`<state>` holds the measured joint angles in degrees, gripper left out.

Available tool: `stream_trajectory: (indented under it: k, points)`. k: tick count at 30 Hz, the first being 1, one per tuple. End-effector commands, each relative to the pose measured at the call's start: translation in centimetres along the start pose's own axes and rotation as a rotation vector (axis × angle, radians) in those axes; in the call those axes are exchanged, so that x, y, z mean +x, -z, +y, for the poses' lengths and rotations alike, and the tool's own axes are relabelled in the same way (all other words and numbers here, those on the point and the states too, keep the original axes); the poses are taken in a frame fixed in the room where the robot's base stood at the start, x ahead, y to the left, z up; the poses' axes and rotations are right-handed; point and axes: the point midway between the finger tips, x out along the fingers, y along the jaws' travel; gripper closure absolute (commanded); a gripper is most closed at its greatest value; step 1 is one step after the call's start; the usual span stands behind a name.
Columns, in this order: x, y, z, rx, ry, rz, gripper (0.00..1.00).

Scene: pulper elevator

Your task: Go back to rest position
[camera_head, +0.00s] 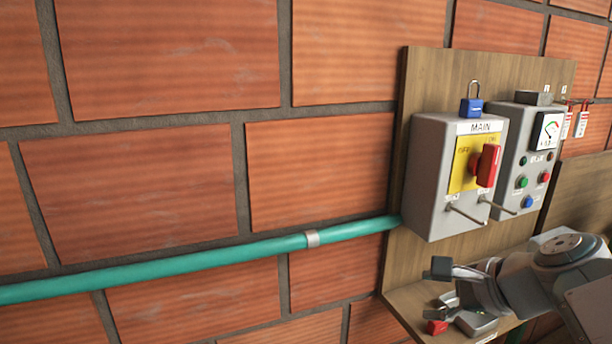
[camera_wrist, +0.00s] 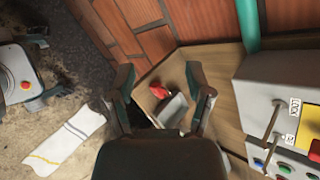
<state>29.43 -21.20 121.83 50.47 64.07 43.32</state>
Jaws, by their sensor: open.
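My gripper (camera_head: 443,284) is in the lower right of the head view, in front of the wooden board and below the grey MAIN box (camera_head: 432,178). In the wrist view my gripper (camera_wrist: 160,78) has its two fingers spread apart, with nothing held between them. Beyond the fingers, a red item (camera_wrist: 158,90) and a grey block (camera_wrist: 174,109) lie on a small wooden shelf (camera_wrist: 212,62). The red item also shows in the head view (camera_head: 437,327), below my gripper. I cannot tell how far my fingers are from the shelf.
The MAIN box has a red rotary handle (camera_head: 488,165), two pegs, and a blue padlock (camera_head: 471,107) on top. A gauge panel (camera_head: 524,160) stands beside it. A green pipe (camera_head: 190,263) crosses the brick wall. A striped white cloth or paper (camera_wrist: 66,138) lies on the floor.

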Motion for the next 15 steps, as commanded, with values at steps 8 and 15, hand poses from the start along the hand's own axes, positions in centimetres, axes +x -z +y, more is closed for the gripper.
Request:
stream_trajectory:
  k: [8,15]
  points:
    - [1.7,-2.4,11.5,-0.947,-0.352,0.146,0.34]
    - [1.4,-1.6,15.9,-1.562,-0.539,0.193,0.34]
